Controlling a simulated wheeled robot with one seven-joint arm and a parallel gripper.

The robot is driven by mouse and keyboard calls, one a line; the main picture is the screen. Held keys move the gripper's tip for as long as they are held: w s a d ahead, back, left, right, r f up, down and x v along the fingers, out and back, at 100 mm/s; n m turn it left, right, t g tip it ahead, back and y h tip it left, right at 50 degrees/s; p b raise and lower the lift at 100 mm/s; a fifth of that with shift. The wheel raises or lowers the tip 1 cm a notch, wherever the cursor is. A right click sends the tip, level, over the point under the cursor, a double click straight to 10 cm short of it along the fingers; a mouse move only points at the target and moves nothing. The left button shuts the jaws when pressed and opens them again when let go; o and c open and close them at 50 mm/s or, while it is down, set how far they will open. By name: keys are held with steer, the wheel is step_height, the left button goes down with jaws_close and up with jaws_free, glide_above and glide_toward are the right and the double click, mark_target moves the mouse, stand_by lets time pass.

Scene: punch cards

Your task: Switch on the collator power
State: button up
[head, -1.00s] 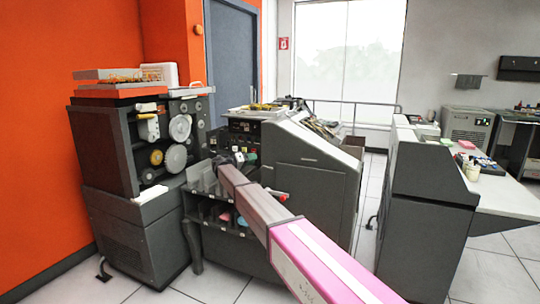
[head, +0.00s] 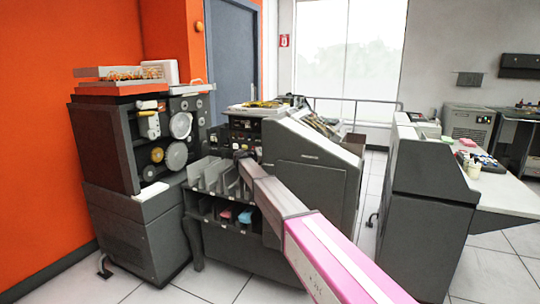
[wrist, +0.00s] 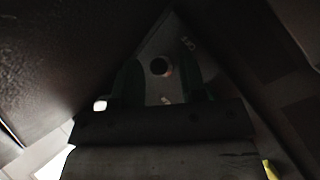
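The collator (head: 312,185) is the grey machine in the middle of the head view, with a sloped hopper, a dark panel (head: 243,125) and stacker pockets. My arm reaches over the pockets towards the recess beside the sloped housing.
Dark walls close in on both sides in the wrist view. A tape-drive-like unit (head: 105,150) stands left of the collator. Another grey machine (head: 425,205) with a white worktop stands right. Tiled floor (head: 490,270) shows between and in front of them.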

jaws_close()
steer(key=shift+r+n+g+y, duration=0.6)
steer(key=shift+n+g+y, duration=0.25)
steer(key=shift+g+y, duration=0.2)
steer(key=shift+r+n+g+y, duration=0.6)
steer(key=shift+n+g+y, duration=0.25)
steer(key=shift+g+y, duration=0.15)
